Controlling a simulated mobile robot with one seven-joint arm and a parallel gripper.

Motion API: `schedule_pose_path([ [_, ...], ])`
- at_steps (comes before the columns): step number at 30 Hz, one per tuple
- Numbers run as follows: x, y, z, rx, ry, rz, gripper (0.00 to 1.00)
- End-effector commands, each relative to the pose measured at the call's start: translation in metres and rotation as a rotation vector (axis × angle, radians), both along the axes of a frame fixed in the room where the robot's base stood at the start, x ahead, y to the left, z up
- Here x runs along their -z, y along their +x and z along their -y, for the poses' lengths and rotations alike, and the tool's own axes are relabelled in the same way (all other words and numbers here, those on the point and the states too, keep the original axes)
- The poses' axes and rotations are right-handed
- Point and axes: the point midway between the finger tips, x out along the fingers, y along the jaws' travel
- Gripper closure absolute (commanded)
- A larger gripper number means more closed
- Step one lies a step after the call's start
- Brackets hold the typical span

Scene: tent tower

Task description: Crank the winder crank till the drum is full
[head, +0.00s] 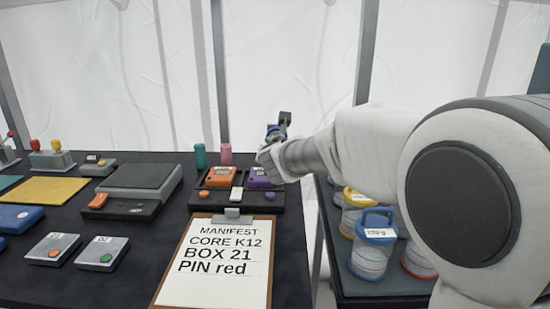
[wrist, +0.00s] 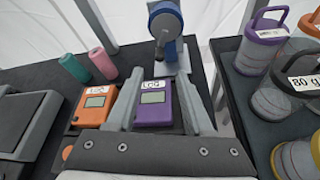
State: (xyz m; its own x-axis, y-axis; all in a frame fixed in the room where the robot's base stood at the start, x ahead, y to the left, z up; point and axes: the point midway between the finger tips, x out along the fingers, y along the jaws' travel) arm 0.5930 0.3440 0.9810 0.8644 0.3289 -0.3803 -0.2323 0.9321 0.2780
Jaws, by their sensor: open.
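The winder (wrist: 180,62) stands at the back edge of the dark table, beyond my gripper in the wrist view. It has a blue round drum (wrist: 165,10) on a grey upright, with a grey crank (wrist: 160,38) on its near side. How full the drum is cannot be made out. In the head view the winder (head: 285,118) shows just above my wrist, partly hidden by it. My gripper (wrist: 160,82) is open and empty, with its fingers above the purple device. My arm hides the fingers in the head view.
An orange device (wrist: 95,103) and a purple device (wrist: 153,103) sit side by side in a dark tray below my gripper. Green (head: 200,155) and pink (head: 226,154) cylinders stand behind. A clipboard (head: 218,260) lies in front. Handled canisters (head: 374,245) fill a lower table at right.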

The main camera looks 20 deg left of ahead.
Motion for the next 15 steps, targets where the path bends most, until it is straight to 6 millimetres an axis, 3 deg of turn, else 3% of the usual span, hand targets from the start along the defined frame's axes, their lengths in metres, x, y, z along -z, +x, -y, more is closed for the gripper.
schedule_pose_path([
  [6,-0.017,-0.035,0.013,-0.001,0.001,0.001,0.48],
  [15,-0.026,-0.058,0.022,0.0,0.0,0.0,0.48],
])
